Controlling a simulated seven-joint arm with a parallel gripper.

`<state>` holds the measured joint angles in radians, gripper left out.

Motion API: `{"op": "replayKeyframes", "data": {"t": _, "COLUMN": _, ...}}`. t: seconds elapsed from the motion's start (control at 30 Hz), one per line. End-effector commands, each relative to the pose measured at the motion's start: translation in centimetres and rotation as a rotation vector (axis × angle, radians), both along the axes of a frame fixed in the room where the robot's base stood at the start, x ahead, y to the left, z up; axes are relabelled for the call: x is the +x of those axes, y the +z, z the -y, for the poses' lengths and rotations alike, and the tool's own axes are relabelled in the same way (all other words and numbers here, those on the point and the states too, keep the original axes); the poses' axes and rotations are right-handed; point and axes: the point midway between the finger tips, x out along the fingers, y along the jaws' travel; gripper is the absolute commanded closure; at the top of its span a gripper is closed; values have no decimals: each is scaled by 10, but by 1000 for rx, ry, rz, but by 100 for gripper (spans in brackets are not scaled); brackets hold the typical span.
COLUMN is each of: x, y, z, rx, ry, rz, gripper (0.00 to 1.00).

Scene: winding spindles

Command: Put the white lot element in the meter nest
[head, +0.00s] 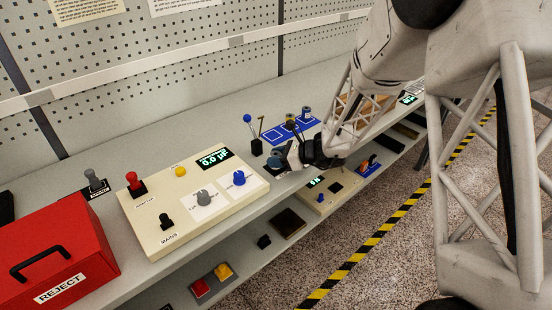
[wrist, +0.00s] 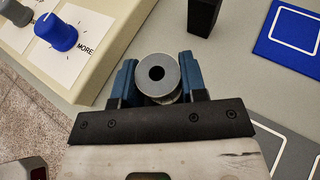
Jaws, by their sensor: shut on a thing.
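My gripper (head: 276,158) is over the bench just right of the cream meter panel (head: 150,220). In the wrist view its two blue fingers are shut on a pale grey, round spool-like element (wrist: 172,76) with a dark centre hole, seen end-on. I take it to be the lot element; its side is mostly hidden, and in the head view the fingers hide it. I cannot make out the meter nest for certain. A black block (head: 256,147) with thin stalks stands close beyond the gripper; it also shows in the wrist view (wrist: 203,16).
A blue mat (head: 272,135) with white outlined squares lies behind the gripper, with several small spools on it. A red REJECT box (head: 55,250) stands at the left. A blue knob (wrist: 57,33) and other panel controls are near. A lower shelf runs along the front.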

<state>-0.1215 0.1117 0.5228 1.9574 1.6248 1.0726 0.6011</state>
Motion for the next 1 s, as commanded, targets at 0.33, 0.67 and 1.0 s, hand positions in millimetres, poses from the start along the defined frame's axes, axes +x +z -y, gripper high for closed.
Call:
{"op": "replayKeyframes", "data": {"t": 0.33, "x": 0, "y": -3, "z": 0, "rx": 0, "ry": 0, "rz": 1, "gripper": 85}}
{"op": "replayKeyframes", "data": {"t": 0.67, "x": 0, "y": -6, "z": 0, "rx": 0, "ry": 0, "rz": 1, "gripper": 35}}
{"op": "replayKeyframes", "data": {"t": 1.0, "x": 0, "y": -4, "z": 0, "rx": 0, "ry": 0, "rz": 1, "gripper": 35}}
